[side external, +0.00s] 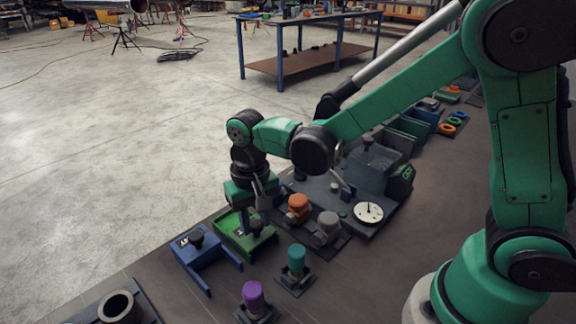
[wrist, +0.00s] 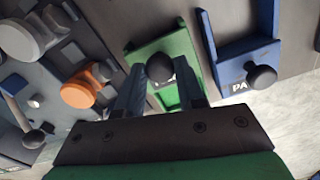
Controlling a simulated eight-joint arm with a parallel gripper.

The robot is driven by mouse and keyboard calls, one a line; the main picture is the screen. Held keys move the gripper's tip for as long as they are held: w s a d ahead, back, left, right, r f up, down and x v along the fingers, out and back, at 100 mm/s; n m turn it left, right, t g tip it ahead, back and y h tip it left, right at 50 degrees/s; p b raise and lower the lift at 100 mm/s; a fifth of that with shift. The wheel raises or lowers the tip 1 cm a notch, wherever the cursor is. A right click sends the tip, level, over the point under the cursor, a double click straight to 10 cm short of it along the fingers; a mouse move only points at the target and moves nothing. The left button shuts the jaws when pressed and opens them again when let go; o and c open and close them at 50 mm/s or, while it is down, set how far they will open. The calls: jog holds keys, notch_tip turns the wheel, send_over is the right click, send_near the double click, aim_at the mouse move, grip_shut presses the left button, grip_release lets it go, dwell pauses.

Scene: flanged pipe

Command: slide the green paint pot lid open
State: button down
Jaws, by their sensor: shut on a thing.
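The green paint pot (side external: 262,240) stands on the bench below my gripper (side external: 243,222). It is a green box with raised side walls, and it also shows in the wrist view (wrist: 180,45). A round black knob (wrist: 160,67) on it sits between my two fingers (wrist: 159,90). My gripper points down and is shut on this knob. The fingers and wrist hide part of the pot and most of its lid, so I cannot tell how far the lid is open.
A blue pot (side external: 190,246) with a black knob stands close to the left. An orange-capped part (side external: 298,207) and a grey one (side external: 327,228) stand to the right. Teal (side external: 296,258) and purple (side external: 252,296) capped parts stand in front. The bench edge is behind.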

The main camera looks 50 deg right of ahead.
aim_at(256, 223)
jog(key=c, duration=0.5)
grip_release()
jog(key=shift+c, duration=0.2)
jog(key=shift+r, duration=2.8)
notch_tip(256, 223, up, 5)
jog(key=shift+r, duration=0.1)
jog(key=s+d, duration=0.4)
jog(key=s, duration=1.1)
jog(key=shift+s, duration=0.25)
